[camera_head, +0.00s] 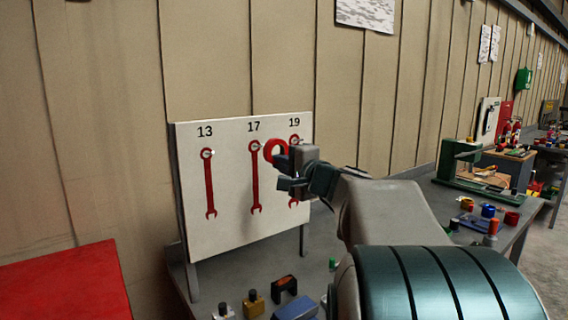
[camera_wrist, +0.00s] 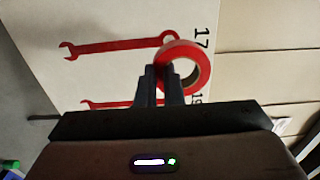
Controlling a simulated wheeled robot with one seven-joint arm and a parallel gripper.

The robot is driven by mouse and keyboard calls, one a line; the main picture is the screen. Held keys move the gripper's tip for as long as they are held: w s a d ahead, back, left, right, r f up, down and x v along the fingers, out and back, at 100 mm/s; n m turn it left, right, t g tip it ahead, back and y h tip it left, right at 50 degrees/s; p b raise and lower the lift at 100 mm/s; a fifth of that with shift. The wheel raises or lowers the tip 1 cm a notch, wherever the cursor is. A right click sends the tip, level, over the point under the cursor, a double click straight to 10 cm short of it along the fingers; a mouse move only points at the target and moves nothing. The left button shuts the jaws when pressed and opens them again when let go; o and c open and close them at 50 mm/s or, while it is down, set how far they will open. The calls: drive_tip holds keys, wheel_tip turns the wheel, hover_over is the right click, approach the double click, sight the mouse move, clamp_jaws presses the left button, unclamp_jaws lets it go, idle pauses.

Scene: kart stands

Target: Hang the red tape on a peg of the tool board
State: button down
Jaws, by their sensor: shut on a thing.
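The white tool board (camera_head: 230,190) stands upright on the bench against the wall, with red wrench outlines under the numbers 13, 17 and 19. A peg shows at the top of each outline; the one under 19 (camera_head: 295,139) is close beside my gripper. My gripper (camera_head: 284,160) is shut on the red tape (camera_head: 272,149), a ring held in front of the board between the 17 and 19 outlines. In the wrist view the tape (camera_wrist: 200,68) sits at the fingertips (camera_wrist: 164,72), its hole facing the camera. I cannot tell whether the tape touches the board.
A grey bench (camera_head: 325,245) holds several small items below the board, including a black-and-orange block (camera_head: 284,285) and a yellow one (camera_head: 253,303). A red surface (camera_head: 65,287) is at lower left. A green-framed stand (camera_head: 455,165) and coloured rolls are at right.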

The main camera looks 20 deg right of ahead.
drive_tip(key=shift+w+a+f+p, duration=0.1)
drive_tip(key=shift+w+a+p, duration=0.25)
drive_tip(key=shift+w, duration=0.8)
drive_tip(key=shift+w+a+f+p, duration=0.1)
drive_tip(key=shift+w+p, duration=0.4)
drive_tip(key=shift+w, duration=0.7)
drive_tip(key=shift+w+a+f+p, duration=0.1)
drive_tip(key=shift+w+a+p, duration=0.25)
drive_tip(key=shift+w, duration=0.8)
drive_tip(key=shift+w+f+b, duration=0.15)
drive_tip(key=shift+f+b, duration=0.1)
drive_tip(key=shift+b, duration=0.15)
drive_tip(key=shift+w+f+b, duration=0.2)
drive_tip(key=shift+w+b, duration=0.2)
drive_tip(key=shift+b, duration=0.35)
drive_tip(key=c, duration=1.5)
unclamp_jaws()
drive_tip(key=s+d+b, duration=0.2)
drive_tip(key=s+b, duration=0.1)
drive_tip(key=s, duration=1)
drive_tip(key=shift+s+d, duration=0.25)
drive_tip(key=shift+d, duration=0.05)
